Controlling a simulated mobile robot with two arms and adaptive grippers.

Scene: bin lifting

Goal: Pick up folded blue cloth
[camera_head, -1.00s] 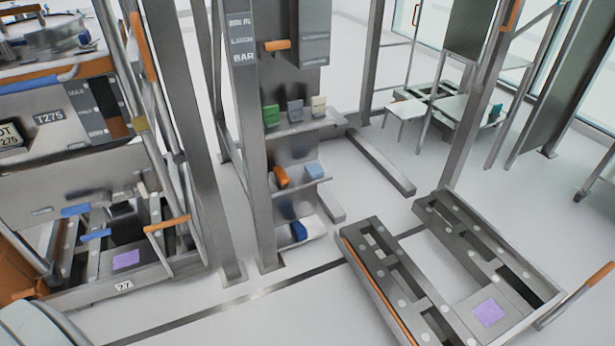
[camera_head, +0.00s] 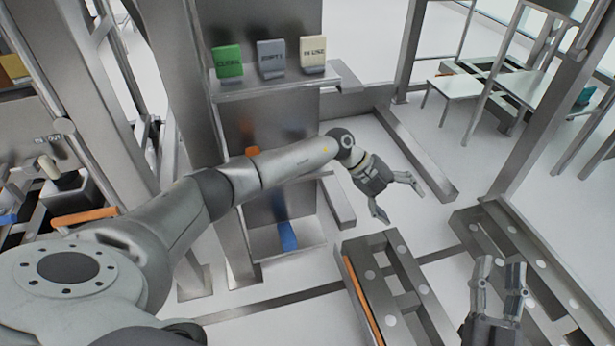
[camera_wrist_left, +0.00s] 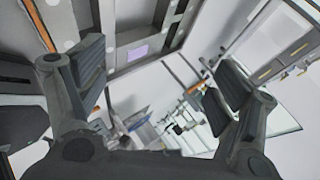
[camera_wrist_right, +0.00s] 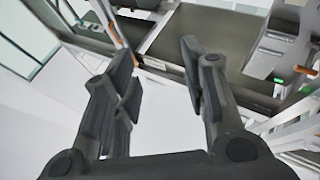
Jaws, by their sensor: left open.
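A small blue item (camera_head: 287,236), probably the folded blue cloth, lies on the lowest shelf (camera_head: 262,246) of the grey rack in the head view. My left arm passes in front of the rack and hides most of the middle shelf. My left gripper (camera_head: 400,202) is open and empty, to the right of the rack and apart from the blue item. Its spread fingers also show in the left wrist view (camera_wrist_left: 150,85). My right gripper (camera_head: 500,268) is low at the right, over the floor frame. Its fingers stand apart and empty in the right wrist view (camera_wrist_right: 158,75).
Green (camera_head: 228,62), grey (camera_head: 271,58) and cream (camera_head: 313,52) blocks stand on the upper shelf. A grey floor frame (camera_head: 385,240) with an orange edge lies right of the rack. A metal post (camera_head: 555,100) rises at the right. White floor shows between rack and frame.

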